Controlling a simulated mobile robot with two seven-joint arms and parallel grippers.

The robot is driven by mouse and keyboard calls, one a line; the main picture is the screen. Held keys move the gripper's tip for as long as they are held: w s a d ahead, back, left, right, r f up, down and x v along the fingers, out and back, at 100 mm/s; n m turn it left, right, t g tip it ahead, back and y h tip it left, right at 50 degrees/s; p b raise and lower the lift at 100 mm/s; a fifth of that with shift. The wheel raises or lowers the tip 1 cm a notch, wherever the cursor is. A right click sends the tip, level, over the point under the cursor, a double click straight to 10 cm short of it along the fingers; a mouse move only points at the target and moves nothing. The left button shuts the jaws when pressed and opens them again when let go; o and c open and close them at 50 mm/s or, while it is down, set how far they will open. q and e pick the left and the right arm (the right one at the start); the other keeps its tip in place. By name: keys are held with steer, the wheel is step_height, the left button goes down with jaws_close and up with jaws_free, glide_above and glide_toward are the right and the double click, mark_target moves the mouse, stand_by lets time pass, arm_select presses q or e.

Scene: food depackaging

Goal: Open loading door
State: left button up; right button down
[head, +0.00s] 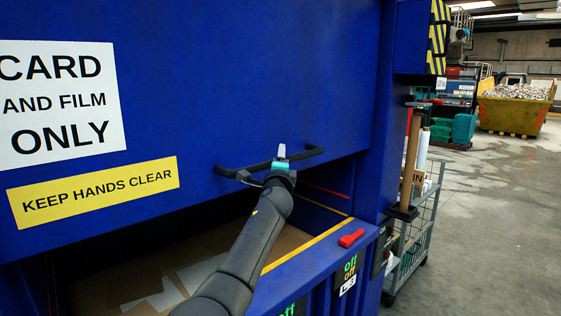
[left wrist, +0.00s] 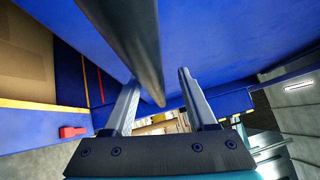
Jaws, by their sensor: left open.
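The loading door (head: 200,90) is a large blue panel on the left of the head view. Below its lower edge is a gap with card inside. A black bar handle (head: 312,152) sticks out near the door's lower right; it crosses the left wrist view as a dark bar (left wrist: 130,40). My left gripper (head: 281,153) is at the handle, fingers open. In the left wrist view the bar's end shows between the open fingers (left wrist: 158,80); I cannot tell if they touch it. My right gripper is in neither view.
A red switch (head: 351,238) sits on the blue ledge right of the gap. A grey wire trolley (head: 412,245) stands beside the machine. A yellow skip (head: 512,114) is at the back right. The concrete floor (head: 490,240) on the right is clear.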

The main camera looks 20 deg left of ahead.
arm_select(q)
steer(key=shift+d+f, duration=0.1)
steer(key=shift+f, duration=0.1)
steer(key=v, duration=1.5)
steer(key=shift+s+r, duration=0.1)
stand_by(0.4)
